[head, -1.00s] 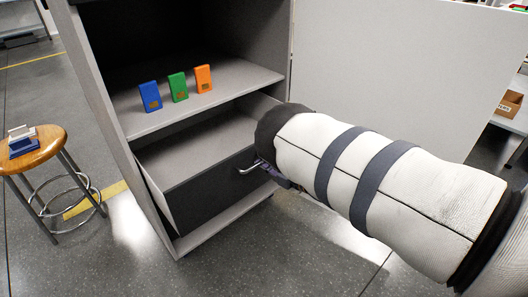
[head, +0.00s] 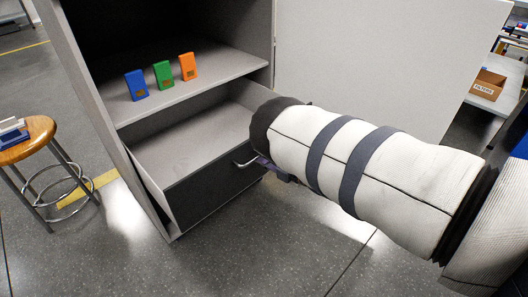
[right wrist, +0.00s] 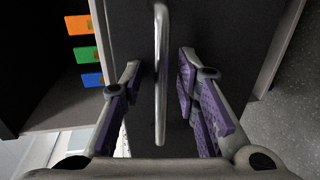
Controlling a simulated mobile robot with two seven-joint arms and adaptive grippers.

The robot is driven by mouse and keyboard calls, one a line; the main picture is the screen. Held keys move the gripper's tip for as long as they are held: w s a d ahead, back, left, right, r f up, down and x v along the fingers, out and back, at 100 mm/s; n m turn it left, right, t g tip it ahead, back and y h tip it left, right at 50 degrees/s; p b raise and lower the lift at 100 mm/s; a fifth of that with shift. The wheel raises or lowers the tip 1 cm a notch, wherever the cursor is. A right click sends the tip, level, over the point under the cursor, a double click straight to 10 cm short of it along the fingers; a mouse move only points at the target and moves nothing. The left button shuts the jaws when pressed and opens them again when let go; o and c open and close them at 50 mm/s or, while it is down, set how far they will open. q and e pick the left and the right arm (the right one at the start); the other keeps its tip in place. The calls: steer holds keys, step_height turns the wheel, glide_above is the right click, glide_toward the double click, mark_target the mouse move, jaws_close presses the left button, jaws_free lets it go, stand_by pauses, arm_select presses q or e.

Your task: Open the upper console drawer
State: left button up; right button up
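The console (head: 95,150) is a grey open-fronted cabinet. Its drawer (head: 205,192), below the shelf, has a dark front and stands well out, with its pale inside floor bare where I can see it. A metal bar handle (head: 245,163) is on the drawer front; it also shows in the right wrist view (right wrist: 161,75). My right gripper (right wrist: 160,95) is at the handle, its purple-padded fingers apart on either side of the bar, with a visible gap on both sides. In the head view my right arm hides most of this gripper (head: 268,166). My left gripper is out of view.
Blue (head: 136,85), green (head: 163,75) and orange (head: 188,66) blocks stand on the shelf (head: 215,80) above the drawer. A wooden-topped stool (head: 40,146) is at left. A white panel (head: 385,60) stands behind my arm. The floor before the drawer is clear.

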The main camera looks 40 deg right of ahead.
steer(key=shift+s, duration=0.15)
steer(key=v, duration=1.1)
steer(key=shift+s, duration=0.4)
